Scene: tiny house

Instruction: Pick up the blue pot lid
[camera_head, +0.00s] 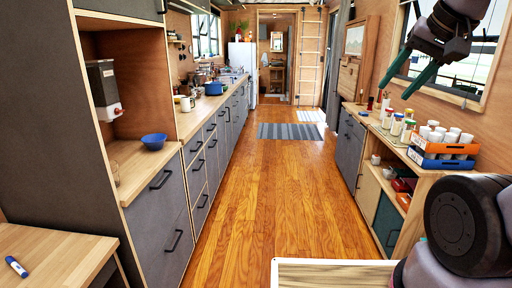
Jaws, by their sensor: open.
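A small blue pot (213,88) stands far off on the left-hand counter. It is too small to tell whether a lid sits on it, and no separate blue pot lid can be made out. My gripper (395,92) hangs at the upper right in front of the window, with its two green fingers spread apart and nothing between them. It is far from the blue pot, on the other side of the aisle.
A blue bowl (153,141) sits in the near left niche beside a dispenser (104,90). A marker (16,266) lies on the near left table. Jars and an orange-and-blue crate (440,160) stand on the right shelf (480,172).

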